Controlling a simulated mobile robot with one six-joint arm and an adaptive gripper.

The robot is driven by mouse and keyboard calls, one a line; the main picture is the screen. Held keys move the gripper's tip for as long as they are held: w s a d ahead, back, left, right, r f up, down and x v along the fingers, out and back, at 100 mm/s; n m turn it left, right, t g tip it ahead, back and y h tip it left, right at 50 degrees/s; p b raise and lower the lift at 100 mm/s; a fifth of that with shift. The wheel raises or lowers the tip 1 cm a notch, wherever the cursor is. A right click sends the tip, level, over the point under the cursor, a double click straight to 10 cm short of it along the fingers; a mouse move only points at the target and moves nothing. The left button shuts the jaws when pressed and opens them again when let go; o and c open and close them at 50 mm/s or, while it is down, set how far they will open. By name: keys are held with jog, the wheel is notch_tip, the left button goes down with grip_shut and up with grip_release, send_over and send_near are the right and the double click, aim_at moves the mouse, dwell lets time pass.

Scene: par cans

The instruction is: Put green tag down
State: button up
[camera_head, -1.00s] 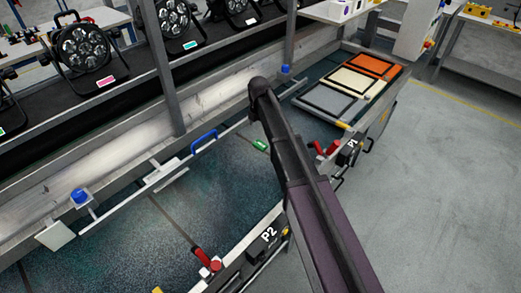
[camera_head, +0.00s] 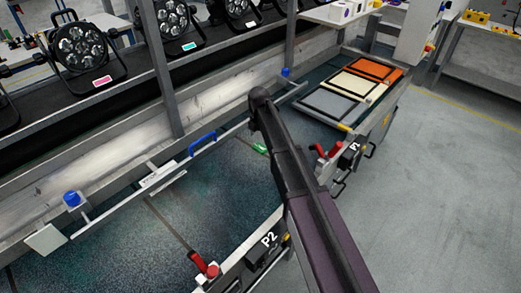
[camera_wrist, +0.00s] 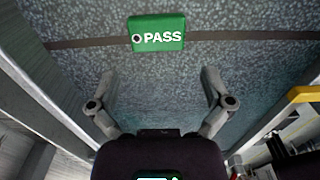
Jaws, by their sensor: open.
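The green tag (camera_wrist: 157,32), marked PASS, lies flat on the dark speckled belt surface in the wrist view, just beyond my fingertips. In the head view the green tag (camera_head: 260,149) shows on the belt beside my arm, which partly covers it. My gripper (camera_wrist: 158,76) is open and empty, its two fingers spread wide on either side. The fingers are apart from the tag. In the head view my gripper is hidden behind my arm.
A metal rail with a blue handle (camera_head: 203,144) runs along the belt. Red clamps (camera_head: 329,151) and the P2 box (camera_head: 267,241) line the near edge. Grey, cream and orange panels (camera_head: 355,83) lie at the far end. Stage lights (camera_head: 77,45) stand on the back shelf.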

aim_at(259, 148)
jog(key=shift+f, duration=0.1)
jog(key=f+b, duration=0.3)
jog(key=shift+w+f+b, duration=0.2)
jog(key=shift+w+b, duration=0.1)
jog(key=shift+f+b, duration=0.85)
jog(key=c, duration=0.7)
jog(key=shift+r, duration=0.25)
notch_tip(259, 148, up, 3)
jog(key=p, duration=0.3)
jog(key=shift+f, duration=0.1)
jog(key=s+d, duration=0.1)
jog(key=s, duration=0.4)
jog(key=s+d+r+p, duration=0.1)
jog(key=s, duration=0.4)
jog(key=s+d+p, duration=0.1)
jog(key=s, duration=0.4)
jog(key=shift+s+d+r, duration=0.25)
jog(key=shift+s+r, duration=0.15)
